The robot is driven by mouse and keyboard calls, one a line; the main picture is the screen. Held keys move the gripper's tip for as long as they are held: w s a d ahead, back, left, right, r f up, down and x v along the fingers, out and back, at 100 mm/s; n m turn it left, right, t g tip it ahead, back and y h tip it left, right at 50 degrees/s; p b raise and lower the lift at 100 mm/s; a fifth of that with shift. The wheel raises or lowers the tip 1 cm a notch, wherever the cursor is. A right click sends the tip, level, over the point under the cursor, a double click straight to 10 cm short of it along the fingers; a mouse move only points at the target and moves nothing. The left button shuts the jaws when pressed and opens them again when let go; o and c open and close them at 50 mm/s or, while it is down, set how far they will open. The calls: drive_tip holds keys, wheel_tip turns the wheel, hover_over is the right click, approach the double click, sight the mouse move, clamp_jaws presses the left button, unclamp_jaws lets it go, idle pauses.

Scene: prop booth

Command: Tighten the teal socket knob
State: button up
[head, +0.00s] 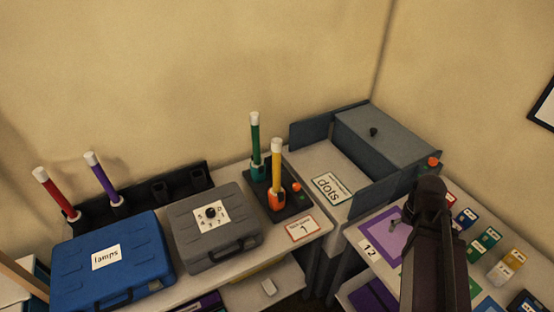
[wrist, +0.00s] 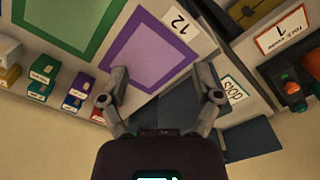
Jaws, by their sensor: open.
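The teal socket (head: 258,171) stands on a black base (head: 296,207) on the table, with a green tube with a white cap upright in it. Its knob is too small to tell apart from the socket. An orange socket (head: 277,200) with a yellow tube stands just in front of it on the same base. My gripper (wrist: 159,98) is open and empty above the right-hand table, over a purple-framed mat (wrist: 147,53) marked 12, well right of the sockets in the head view. In the wrist view the base shows only partly at the right edge.
A grey case (head: 188,245) and a blue "lamps" case (head: 75,260) stand left of the base. A grey "dots" bay (head: 312,157) with upright side panels lies between my arm and the sockets. Several small boxes (head: 484,241) stand at right.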

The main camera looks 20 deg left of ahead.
drive_tip(key=w+a+n+y, duration=0.1)
drive_tip(key=w+a+n, duration=0.4)
drive_tip(key=w+a, duration=0.45)
drive_tip(key=w+a+n+y+b, duration=0.1)
drive_tip(key=w+a+n, duration=0.3)
drive_tip(key=a, duration=0.8)
drive_tip(key=w+a+f+n+y, duration=0.1)
drive_tip(key=w+a+n, duration=0.4)
drive_tip(key=w+a, duration=0.4)
drive_tip(key=w+a+n+y+b, duration=0.1)
drive_tip(key=w+a+n, duration=0.3)
drive_tip(key=a, duration=1.1)
drive_tip(key=w, duration=0.3)
drive_tip(key=shift+f+b, duration=0.15)
drive_tip(key=shift+b, duration=0.15)
drive_tip(key=shift+f, duration=0.1)
drive_tip(key=b+x, duration=1.2)
drive_tip(key=x, duration=0.1)
drive_tip(key=shift+s+a+f+b, duration=0.2)
drive_tip(key=shift+a+f+b, duration=0.05)
drive_tip(key=shift+b, duration=0.1)
